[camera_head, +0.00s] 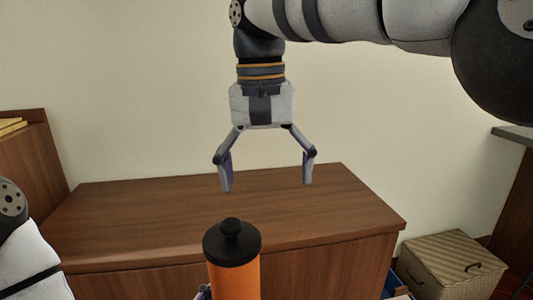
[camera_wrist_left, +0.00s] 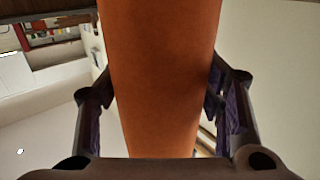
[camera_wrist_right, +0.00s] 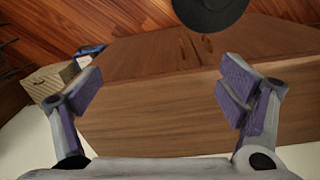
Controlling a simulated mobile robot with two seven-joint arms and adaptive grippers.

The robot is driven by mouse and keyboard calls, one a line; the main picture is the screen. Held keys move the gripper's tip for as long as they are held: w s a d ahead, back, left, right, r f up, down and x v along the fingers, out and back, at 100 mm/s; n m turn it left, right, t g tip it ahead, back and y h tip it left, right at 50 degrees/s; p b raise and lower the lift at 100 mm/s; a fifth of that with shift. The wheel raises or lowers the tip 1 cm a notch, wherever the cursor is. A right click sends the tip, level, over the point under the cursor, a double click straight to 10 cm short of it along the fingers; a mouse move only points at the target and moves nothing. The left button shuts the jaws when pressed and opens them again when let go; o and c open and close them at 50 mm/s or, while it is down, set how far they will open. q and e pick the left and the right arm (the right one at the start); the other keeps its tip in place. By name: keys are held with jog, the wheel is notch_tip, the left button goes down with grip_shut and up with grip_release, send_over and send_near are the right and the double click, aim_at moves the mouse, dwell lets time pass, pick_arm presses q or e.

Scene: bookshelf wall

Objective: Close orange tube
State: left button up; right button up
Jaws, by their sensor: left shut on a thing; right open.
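The orange tube (camera_head: 234,279) stands upright at the bottom centre of the head view, with a black knobbed lid (camera_head: 231,243) on its top end. I cannot tell how firmly the lid sits. The tube fills the middle of the left wrist view, where my left gripper (camera_wrist_left: 160,97) is shut on it, a finger on each side. My right gripper (camera_head: 267,187) points down, open and empty, above and beyond the lid in the head view. In the right wrist view, the dark round lid (camera_wrist_right: 210,12) shows at the top edge, beyond the open fingers (camera_wrist_right: 160,88).
A long brown wooden cabinet (camera_head: 140,213) stands behind the tube, its top bare. A woven box (camera_head: 452,268) stands on the floor at the right. A wooden shelf end (camera_head: 30,165) is at the left. A pale wall closes the back.

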jog(key=w+d+f+n, duration=0.1)
jog(key=w+d+f, duration=0.15)
jog(key=f, duration=0.55)
jog(key=w+d+f, duration=0.1)
jog(key=d+f, duration=0.2)
jog(key=f, duration=0.5)
jog(key=s+d+f+g+y, duration=0.1)
jog(key=s+f, duration=0.4)
jog(key=f, duration=0.4)
jog(key=s+d+f+g+y, duration=0.1)
jog(key=s+f, duration=0.4)
jog(key=f, duration=0.5)
jog(key=s+d+f, duration=0.3)
jog(key=s+f, duration=0.1)
jog(key=s, duration=0.2)
jog(key=s+d+f, duration=0.3)
jog(key=s+f, duration=0.2)
jog(key=s, duration=0.2)
jog(key=s+d, duration=0.4)
jog(key=s, duration=0.3)
jog(key=s+d+m+h, duration=0.1)
jog(key=s+d, duration=0.3)
jog(key=s, duration=0.3)
jog(key=shift+s+d+r, duration=0.15)
jog(key=shift+s+r, duration=0.15)
jog(key=shift+r, duration=0.05)
